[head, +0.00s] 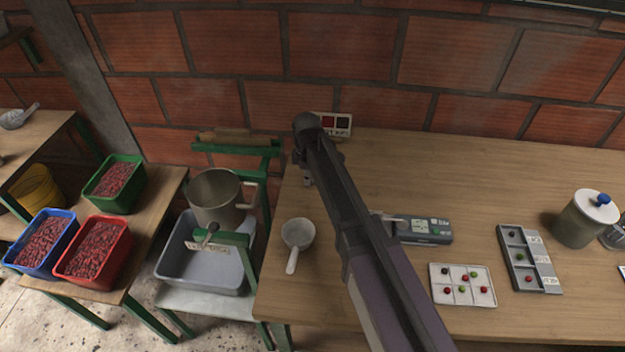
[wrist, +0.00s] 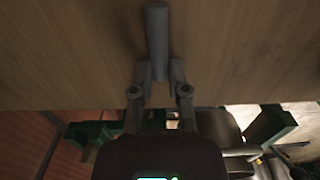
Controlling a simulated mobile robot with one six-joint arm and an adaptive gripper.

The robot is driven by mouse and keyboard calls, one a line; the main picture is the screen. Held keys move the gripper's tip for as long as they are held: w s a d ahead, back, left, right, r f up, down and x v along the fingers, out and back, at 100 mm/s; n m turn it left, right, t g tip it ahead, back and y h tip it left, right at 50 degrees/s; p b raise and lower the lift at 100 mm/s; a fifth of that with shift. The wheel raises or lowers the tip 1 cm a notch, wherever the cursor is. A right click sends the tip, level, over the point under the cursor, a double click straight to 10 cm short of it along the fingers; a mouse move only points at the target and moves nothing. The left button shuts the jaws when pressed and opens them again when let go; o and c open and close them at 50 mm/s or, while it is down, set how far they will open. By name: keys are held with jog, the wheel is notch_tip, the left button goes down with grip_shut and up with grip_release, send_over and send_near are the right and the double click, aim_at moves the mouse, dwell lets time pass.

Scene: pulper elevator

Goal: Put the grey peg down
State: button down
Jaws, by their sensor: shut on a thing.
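The grey peg (wrist: 156,30) is a plain cylinder in the wrist view, at the upper middle against the wooden table top (wrist: 70,50). My gripper (wrist: 158,73) is shut on its lower end in that view, one finger on each side. The peg's other end points away from the fingers over the wood. I cannot tell whether the peg touches the table. In the head view my arm hides most of the gripper and peg, near the table's back left part.
On the table (head: 400,165) are a white scoop (head: 297,236), a grey meter (head: 424,230), a white tray of berries (head: 462,299), a grey compartment tray (head: 517,250) and a lidded jar (head: 581,220). A small sign (head: 339,125) stands at the wall. The pulper (head: 216,197) stands left.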

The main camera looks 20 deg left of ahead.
jog(key=shift+r, duration=0.1)
notch_tip(320, 180, up, 10)
jog(key=p, duration=1)
jog(key=shift+f, duration=0.2)
dwell(0.7)
notch_tip(320, 180, down, 5)
jog(key=b, duration=0.5)
dwell(0.4)
jog(key=shift+f+b, duration=2.25)
jog(key=shift+b, duration=0.1)
jog(key=shift+f, duration=0.15)
jog(key=c, duration=0.6)
grip_release()
jog(key=shift+c, duration=0.2)
